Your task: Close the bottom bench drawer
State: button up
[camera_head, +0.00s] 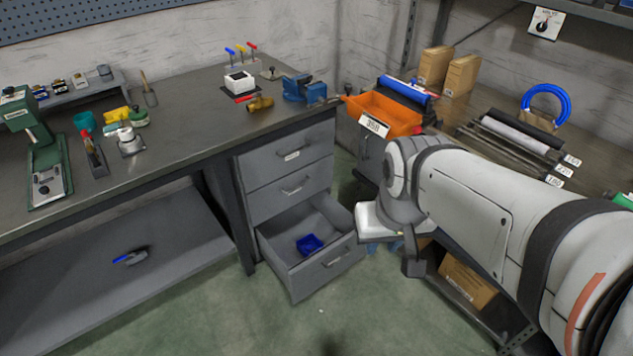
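The bottom bench drawer (308,282) is pulled well out from the grey workbench. Its front panel, with a bar handle (333,260), faces the lower right. A small blue bin (310,246) lies inside it. The two drawers above, the middle one (290,192) and the top one (285,158), are shut. My arm reaches in from the right, and my gripper (412,264) is just right of the open drawer's front, apart from the handle in the picture. Its fingers are partly hidden by my wrist, so I cannot tell if they are open or shut.
A shelving rack (590,185) with an orange bin (382,112) and cardboard boxes stands on the right, behind my arm. The bench top (190,120) carries tools and a blue vise (303,90). Green floor (370,315) in front of the drawer is clear.

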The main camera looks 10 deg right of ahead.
aim_at(322, 215)
jog(key=z, duration=0.05)
jog(key=i, duration=0.95)
jog(key=z, duration=0.95)
jog(key=k, duration=1.3)
jog(key=u, duration=0.7)
jog(key=i, duration=1)
jog(key=u, duration=0.05)
